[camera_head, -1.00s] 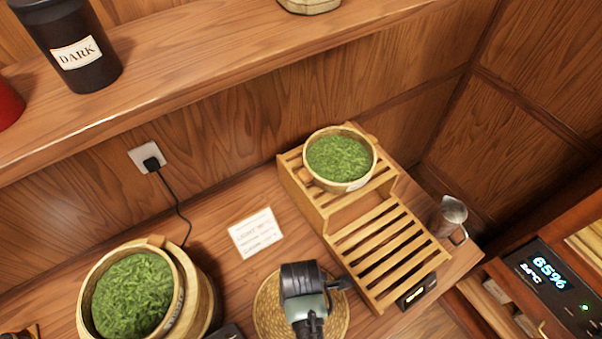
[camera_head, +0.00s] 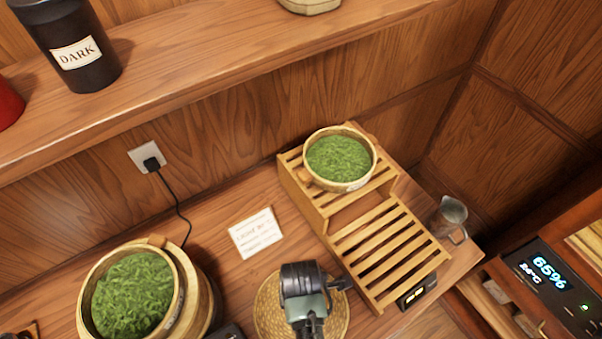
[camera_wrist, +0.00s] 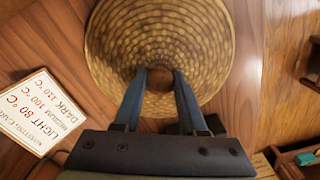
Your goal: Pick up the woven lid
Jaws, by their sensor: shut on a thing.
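The woven lid (camera_head: 262,308) is a round, tan, coiled disc near the bottom middle of the head view, partly hidden under my gripper. In the wrist view the woven lid (camera_wrist: 160,45) fills the top middle, with a small round brown knob (camera_wrist: 160,79) at its centre. My gripper (camera_wrist: 160,84) is shut on the knob, one blue-grey finger on each side of it. In the head view my gripper (camera_head: 306,292) covers the lid's middle. Whether the lid touches the table or hangs just above it, I cannot tell.
A round basket of green leaves (camera_head: 172,318) stands at left. A slatted wooden stand (camera_head: 345,270) is close on the right, with another leaf basket (camera_head: 340,186) on its upper step. A card (camera_head: 256,233) lies behind the lid. A metal jug (camera_head: 450,218) is far right.

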